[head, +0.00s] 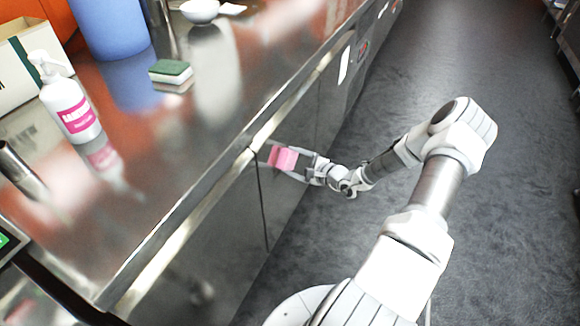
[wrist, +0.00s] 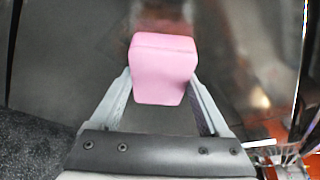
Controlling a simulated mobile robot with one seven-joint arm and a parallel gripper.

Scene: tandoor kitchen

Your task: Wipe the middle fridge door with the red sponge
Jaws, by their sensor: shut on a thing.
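My gripper (head: 300,162) is shut on a pink-red sponge (head: 282,157). In the wrist view the sponge (wrist: 162,70) sits between the two grey fingers and sticks out past their tips. The gripper is at the steel front below the counter edge, just right of a dark vertical seam. The fridge door (head: 306,118) there is a shiny dark steel panel; it fills the background of the wrist view (wrist: 85,60). The sponge is at or very close to this panel; I cannot tell whether it touches.
The steel counter top (head: 150,190) holds a green and white sponge (head: 170,71), a pump bottle (head: 70,105), a blue container (head: 110,25), a white bowl (head: 200,11) and a box (head: 22,60). The grey floor (head: 470,200) on the right is clear.

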